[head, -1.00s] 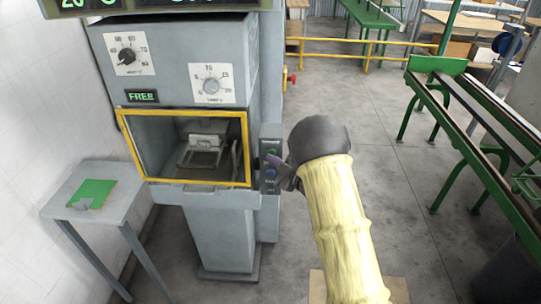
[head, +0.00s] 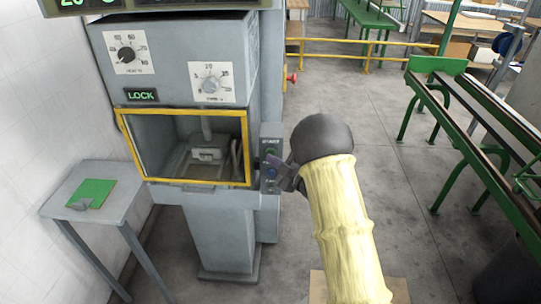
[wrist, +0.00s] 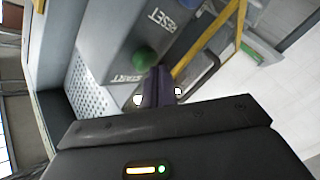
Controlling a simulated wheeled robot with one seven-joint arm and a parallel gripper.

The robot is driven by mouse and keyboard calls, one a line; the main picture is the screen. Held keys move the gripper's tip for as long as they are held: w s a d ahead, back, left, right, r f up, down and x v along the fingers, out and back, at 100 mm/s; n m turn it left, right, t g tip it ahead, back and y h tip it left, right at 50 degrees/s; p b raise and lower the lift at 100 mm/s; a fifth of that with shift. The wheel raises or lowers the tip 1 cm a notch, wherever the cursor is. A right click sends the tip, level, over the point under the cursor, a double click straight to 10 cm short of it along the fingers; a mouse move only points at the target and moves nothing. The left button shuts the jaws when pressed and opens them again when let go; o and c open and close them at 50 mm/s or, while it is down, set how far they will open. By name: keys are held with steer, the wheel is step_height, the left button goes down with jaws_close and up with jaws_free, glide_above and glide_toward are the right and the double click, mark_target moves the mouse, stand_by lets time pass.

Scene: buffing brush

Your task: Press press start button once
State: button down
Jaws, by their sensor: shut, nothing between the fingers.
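The grey press (head: 175,60) shows LOCK on its small display (head: 142,95). Its control panel (head: 271,143) is on the right side of the yellow-framed window. A green button (head: 270,153) sits above a blue button (head: 271,172) there. In the wrist view, the green button (wrist: 144,60) lies by the START label (wrist: 128,78), with RESET lettering on its other side. My gripper (head: 276,165) is shut and empty, its tips close to the panel. The fingers also show in the wrist view (wrist: 158,85), near the green button. I cannot tell whether they touch the panel.
A small grey table (head: 125,190) with a green sheet (head: 93,193) stands left of the press. A red knob (head: 292,77) sticks out behind the panel. A green-framed bench (head: 480,110) stands at the right.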

steer(key=shift+s, duration=0.45)
steer(key=s+b, duration=0.2)
steer(key=s, duration=0.3)
steer(key=shift+a, duration=0.15)
stand_by(0.3)
stand_by(0.5)
